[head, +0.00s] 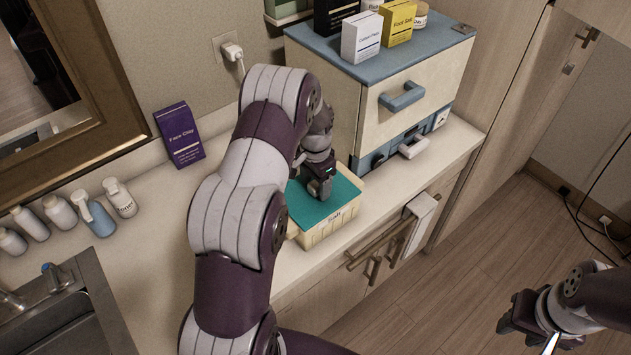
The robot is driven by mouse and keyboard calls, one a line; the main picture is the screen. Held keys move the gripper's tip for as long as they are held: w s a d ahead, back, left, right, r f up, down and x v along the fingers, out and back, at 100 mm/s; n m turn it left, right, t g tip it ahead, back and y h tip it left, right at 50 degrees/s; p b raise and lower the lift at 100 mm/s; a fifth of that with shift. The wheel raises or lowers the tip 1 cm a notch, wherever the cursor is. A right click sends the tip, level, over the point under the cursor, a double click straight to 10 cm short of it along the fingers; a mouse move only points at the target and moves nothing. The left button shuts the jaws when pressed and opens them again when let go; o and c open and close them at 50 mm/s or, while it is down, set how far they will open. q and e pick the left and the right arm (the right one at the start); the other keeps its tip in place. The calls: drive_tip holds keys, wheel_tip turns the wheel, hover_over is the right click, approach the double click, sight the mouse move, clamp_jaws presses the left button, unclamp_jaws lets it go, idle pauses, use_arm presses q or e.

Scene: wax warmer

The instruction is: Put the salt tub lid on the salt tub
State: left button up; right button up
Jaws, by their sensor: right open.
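The salt tub (330,232) is a cream ribbed box with a small dark label, standing on the counter near its front edge. A flat teal lid (335,206) covers its top, roughly in line with the rim. I cannot tell whether it is fully seated. My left gripper (318,192) points down over the lid, at or just above its far part. Its fingertips are too small and dark to tell if they hold anything. My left arm hides the tub's left side. My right gripper (514,318) is open and empty, low at the right, away from the counter.
A cream and blue cabinet (415,88) with several small boxes on top stands behind the tub. A purple Face Clay box (180,135), several bottles (95,214) and a sink (70,315) are at the left. A towel (418,225) hangs on the rail below the counter.

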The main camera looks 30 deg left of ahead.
idle(0.5)
use_arm(q)
drive_tip(key=shift+r+p, duration=2.95)
drive_tip(key=shift+r, duration=1.05)
drive_tip(key=shift+w+r+b, duration=0.1)
drive_tip(key=shift+r+b, duration=0.2)
drive_tip(key=shift+b, duration=0.05)
wheel_tip(320, 180, up, 12)
drive_tip(key=p, duration=0.2)
drive_tip(key=shift+p, duration=0.35)
